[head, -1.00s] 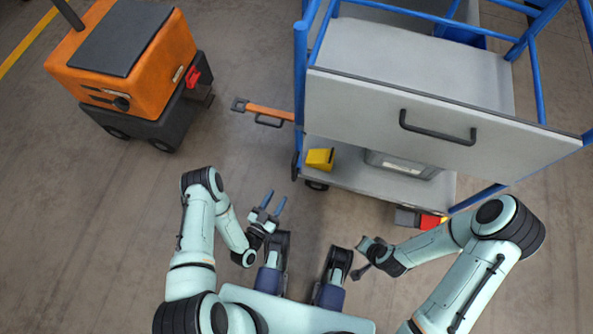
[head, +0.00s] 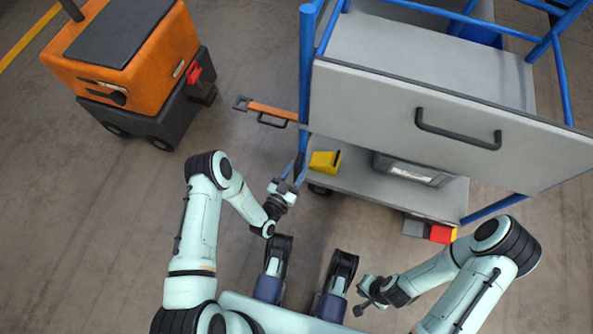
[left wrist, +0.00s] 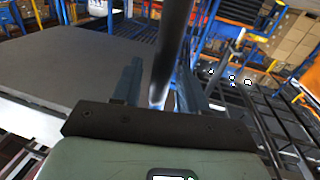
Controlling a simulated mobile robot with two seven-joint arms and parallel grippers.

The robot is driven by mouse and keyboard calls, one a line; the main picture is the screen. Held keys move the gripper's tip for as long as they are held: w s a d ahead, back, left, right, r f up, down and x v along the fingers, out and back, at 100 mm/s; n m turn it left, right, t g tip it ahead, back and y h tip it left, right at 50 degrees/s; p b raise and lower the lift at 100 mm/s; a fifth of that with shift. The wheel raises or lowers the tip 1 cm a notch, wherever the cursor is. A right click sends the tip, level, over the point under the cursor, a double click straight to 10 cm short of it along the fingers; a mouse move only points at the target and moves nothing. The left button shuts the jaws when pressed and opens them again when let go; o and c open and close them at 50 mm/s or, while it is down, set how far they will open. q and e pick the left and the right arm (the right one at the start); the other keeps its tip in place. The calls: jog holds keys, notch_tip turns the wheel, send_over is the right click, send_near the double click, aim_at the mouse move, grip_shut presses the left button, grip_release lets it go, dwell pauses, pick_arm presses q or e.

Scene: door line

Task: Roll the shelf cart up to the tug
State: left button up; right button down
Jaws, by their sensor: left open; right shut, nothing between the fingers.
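The shelf cart (head: 430,110) has blue posts, a grey front panel with a black handle, and a lower shelf. An orange tow bar (head: 270,110) sticks out from its left side toward the orange tug (head: 155,70), with a gap between them. The tug has a red coupler (head: 194,73) on its near side. My left gripper (head: 294,170) is open at the cart's near left post. In the left wrist view a dark upright post (left wrist: 172,50) stands between its fingers; contact cannot be told. My right gripper (head: 364,296) is shut and empty, low in front of the cart.
A yellow bin (head: 324,162) and a grey box (head: 410,170) sit on the lower shelf. A red and grey piece (head: 440,234) shows at the cart's lower right. Bare floor (head: 225,130) lies between tug and cart.

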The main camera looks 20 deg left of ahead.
pick_arm(q)
jog(key=shift+w+d, duration=0.1)
jog(key=shift+w, duration=0.2)
pick_arm(e)
jog(key=shift+s+f, duration=0.15)
jog(key=shift+s, duration=0.2)
pick_arm(q)
grip_shut()
